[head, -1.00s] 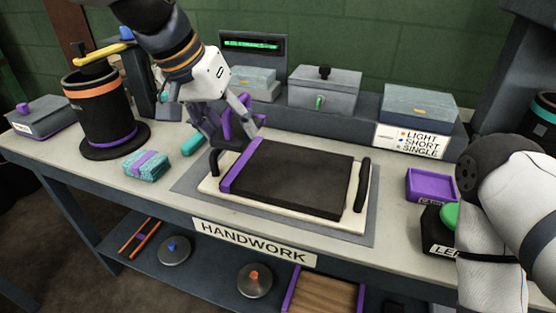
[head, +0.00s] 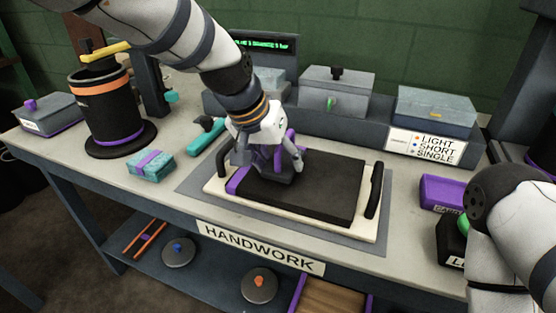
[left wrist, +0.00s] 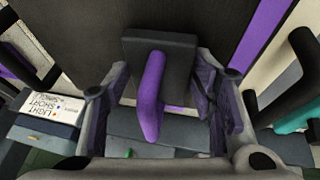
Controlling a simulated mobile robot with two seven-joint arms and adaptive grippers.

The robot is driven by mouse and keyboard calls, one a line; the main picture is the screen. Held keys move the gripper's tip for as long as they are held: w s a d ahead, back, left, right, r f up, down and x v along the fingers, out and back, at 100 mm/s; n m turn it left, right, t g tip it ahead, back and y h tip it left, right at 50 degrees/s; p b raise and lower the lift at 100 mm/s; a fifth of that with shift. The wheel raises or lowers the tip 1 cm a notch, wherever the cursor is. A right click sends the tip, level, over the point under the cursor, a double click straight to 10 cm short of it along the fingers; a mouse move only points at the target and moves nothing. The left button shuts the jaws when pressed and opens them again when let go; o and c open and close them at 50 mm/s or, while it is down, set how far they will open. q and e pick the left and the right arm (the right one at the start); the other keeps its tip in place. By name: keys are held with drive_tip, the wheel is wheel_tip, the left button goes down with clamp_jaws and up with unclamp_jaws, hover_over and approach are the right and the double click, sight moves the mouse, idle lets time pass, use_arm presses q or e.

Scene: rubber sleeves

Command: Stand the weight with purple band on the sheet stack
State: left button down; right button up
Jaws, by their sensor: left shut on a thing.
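The weight, a dark block with a purple handle (head: 290,140), is in my left gripper (head: 271,158), which is shut on it. In the left wrist view, its dark block (left wrist: 180,48) and purple handle (left wrist: 151,98) show between my left gripper's fingers (left wrist: 162,118). The sheet stack (head: 320,185) is black with a purple strip along its left side, and lies on a white board with black handles. The weight is over the left back part of the stack. I cannot tell whether it touches the sheets. My right gripper is not in view.
A teal-handled tool (head: 207,138) lies left of the board. A teal block with a purple band (head: 151,163) and a black cylinder (head: 105,108) stand further left. Grey boxes (head: 337,90) line the back.

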use_arm(q)
drive_tip(key=shift+s+f, duration=0.25)
drive_tip(key=shift+f, duration=0.35)
drive_tip(key=shift+s+f, duration=0.2)
drive_tip(key=shift+f, duration=0.35)
drive_tip(key=c, duration=1)
unclamp_jaws()
drive_tip(key=shift+s+a+f, duration=0.1)
drive_tip(key=shift+c, duration=0.2)
drive_tip(key=o, duration=0.3)
drive_tip(key=shift+f, duration=0.15)
drive_tip(key=shift+o, duration=0.2)
drive_tip(key=shift+w, duration=0.3)
drive_tip(key=shift+s, duration=0.1)
drive_tip(key=shift+w+r, duration=0.2)
drive_tip(key=shift+r, duration=0.35)
